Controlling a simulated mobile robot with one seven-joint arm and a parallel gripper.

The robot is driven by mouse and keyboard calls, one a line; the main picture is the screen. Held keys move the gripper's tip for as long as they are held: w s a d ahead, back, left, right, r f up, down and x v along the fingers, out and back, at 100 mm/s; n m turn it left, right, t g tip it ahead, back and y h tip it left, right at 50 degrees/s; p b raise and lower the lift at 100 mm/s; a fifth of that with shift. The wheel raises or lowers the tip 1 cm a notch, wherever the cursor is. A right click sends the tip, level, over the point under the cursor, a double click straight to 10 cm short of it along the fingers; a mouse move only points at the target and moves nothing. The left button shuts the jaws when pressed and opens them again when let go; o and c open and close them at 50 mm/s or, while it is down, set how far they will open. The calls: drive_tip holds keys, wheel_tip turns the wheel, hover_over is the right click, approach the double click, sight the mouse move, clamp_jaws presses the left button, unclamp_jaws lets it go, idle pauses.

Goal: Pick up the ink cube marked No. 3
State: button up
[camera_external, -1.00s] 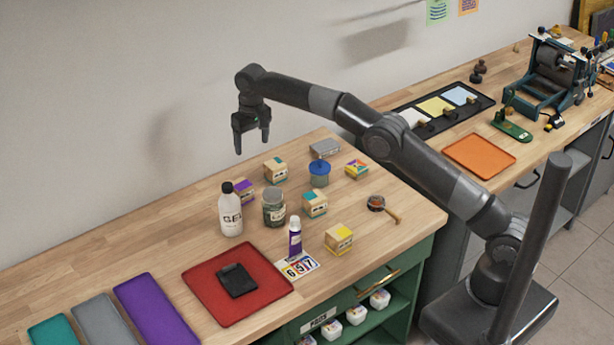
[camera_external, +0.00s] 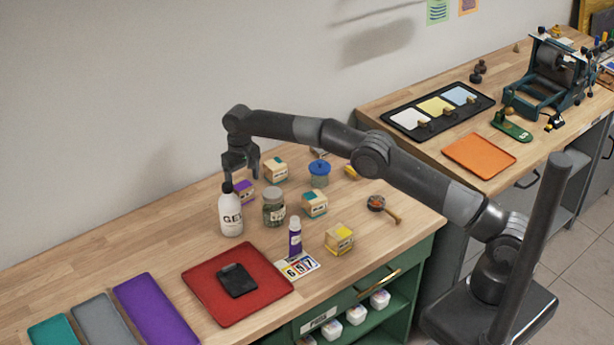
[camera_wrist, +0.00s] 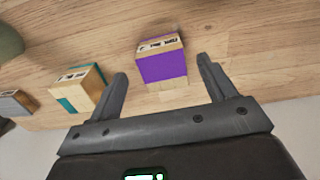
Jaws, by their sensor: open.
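A wooden cube with a purple band (camera_external: 244,193) stands behind the white bottle. In the wrist view the purple cube (camera_wrist: 161,62) lies ahead, between the lines of my fingers, with print too small to read. My gripper (camera_external: 241,176) is open and empty, just above the purple cube, pointing down. Other cubes are a teal-banded one (camera_external: 276,169) behind, another teal one (camera_external: 315,204) in the middle, and a yellow one (camera_external: 339,238) in front. A teal cube also shows left of my fingers in the wrist view (camera_wrist: 80,90). I cannot read which is No. 3.
The white bottle (camera_external: 231,215) stands close in front of the purple cube. A glass jar (camera_external: 273,207), a blue-lidded jar (camera_external: 319,173) and a purple tube (camera_external: 295,238) stand nearby. A red mat (camera_external: 215,300) lies in front. The tabletop left of the bottle is clear.

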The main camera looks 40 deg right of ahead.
sight(244, 186)
wheel_tip(244, 186, down, 5)
drive_tip(key=shift+s+a+r, duration=0.1)
drive_tip(key=shift+s+a, duration=0.05)
drive_tip(key=shift+c, duration=0.6)
drive_tip(key=c, duration=1)
drive_tip(key=shift+r, duration=0.1)
